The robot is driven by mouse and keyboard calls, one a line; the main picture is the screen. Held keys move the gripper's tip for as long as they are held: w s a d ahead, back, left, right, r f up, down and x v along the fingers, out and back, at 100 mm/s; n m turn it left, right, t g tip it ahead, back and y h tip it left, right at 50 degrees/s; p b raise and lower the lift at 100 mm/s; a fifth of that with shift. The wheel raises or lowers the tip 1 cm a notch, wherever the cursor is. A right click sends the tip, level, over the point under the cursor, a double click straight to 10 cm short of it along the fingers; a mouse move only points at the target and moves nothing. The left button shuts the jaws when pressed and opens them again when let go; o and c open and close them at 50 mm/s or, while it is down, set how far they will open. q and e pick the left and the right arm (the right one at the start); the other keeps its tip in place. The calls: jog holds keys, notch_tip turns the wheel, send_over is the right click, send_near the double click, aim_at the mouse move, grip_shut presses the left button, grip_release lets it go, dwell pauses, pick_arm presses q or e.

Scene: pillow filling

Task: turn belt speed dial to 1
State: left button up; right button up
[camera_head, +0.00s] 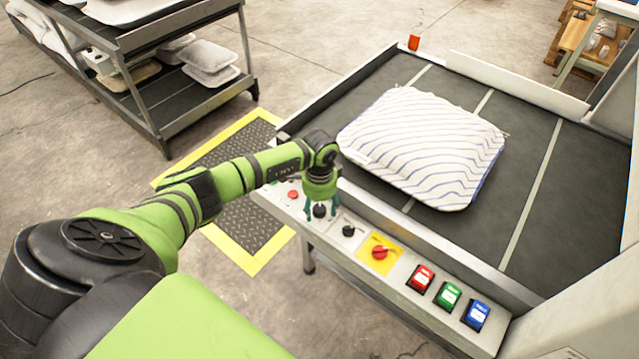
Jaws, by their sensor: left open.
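A control panel (395,265) runs along the near edge of the conveyor. It carries a black dial (320,211) on the left and another black dial (348,230) just to its right. I cannot read their markings, so I cannot tell which one sets belt speed or where either points. My left gripper (320,208) points down over the left black dial with its fingers apart on either side of it. I cannot tell whether the fingers touch it. My right gripper is not in view.
A red switch on a yellow plate (385,259) and red (420,278), green (447,295) and blue (476,315) buttons sit to the right. A striped pillow (425,145) lies on the dark belt (515,130). A shelf rack (190,105) stands back left.

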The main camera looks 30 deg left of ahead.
aim_at(320, 209)
pick_arm(q)
notch_tip(320, 209, up, 12)
dwell(0.5)
dwell(0.3)
